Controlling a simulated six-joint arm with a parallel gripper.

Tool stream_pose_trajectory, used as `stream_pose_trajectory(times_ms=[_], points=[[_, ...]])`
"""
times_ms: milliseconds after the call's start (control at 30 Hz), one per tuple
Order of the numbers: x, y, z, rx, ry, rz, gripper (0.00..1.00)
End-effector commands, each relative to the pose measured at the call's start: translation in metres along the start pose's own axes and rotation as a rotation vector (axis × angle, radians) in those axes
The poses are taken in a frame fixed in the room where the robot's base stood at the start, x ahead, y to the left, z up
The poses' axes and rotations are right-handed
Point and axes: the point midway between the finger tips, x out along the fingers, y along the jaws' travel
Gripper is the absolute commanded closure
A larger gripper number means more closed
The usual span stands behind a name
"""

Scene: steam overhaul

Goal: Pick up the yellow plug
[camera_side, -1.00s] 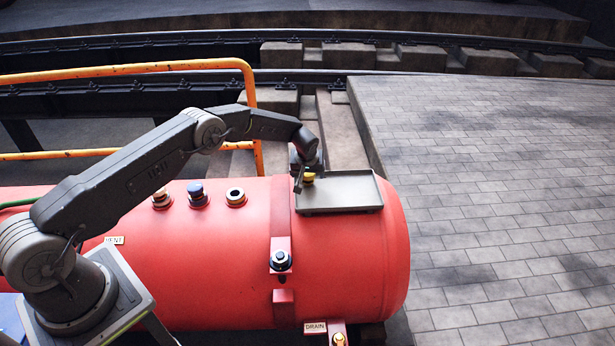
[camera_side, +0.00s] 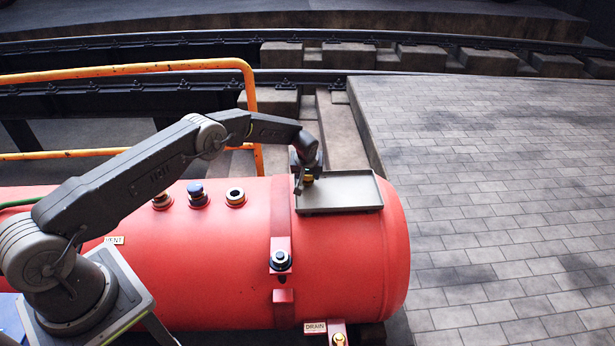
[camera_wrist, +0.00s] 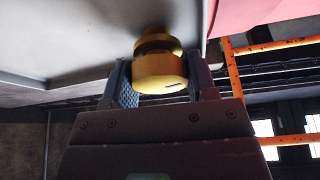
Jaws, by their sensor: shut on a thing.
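The yellow plug (camera_wrist: 159,72) is between the two fingers of my gripper (camera_wrist: 161,84) in the wrist view, with a finger against each side. My gripper is shut on it. In the side view, the yellow plug (camera_side: 308,176) shows as a small spot below my gripper (camera_side: 304,180), at the left end of the grey tray (camera_side: 345,207) on top of the red tank. The fingers partly hide the plug. I cannot tell whether the plug still touches the tray.
An orange rail (camera_side: 250,100) runs behind my arm. The tray's right part is empty.

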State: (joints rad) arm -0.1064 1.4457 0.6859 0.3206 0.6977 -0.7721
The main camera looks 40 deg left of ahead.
Motion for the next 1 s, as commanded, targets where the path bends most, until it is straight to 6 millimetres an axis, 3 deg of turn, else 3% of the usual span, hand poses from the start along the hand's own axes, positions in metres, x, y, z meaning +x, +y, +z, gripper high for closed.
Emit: stream_pose_trajectory(times_ms=[367,600,1000], points=[[-0.006,0.001,-0.004,-0.001,0.003,0.002,0.75],[-0.04,0.001,-0.018,-0.002,0.005,0.003,0.75],[-0.082,-0.081,-0.038,-0.005,0.002,-0.001,0.75]])
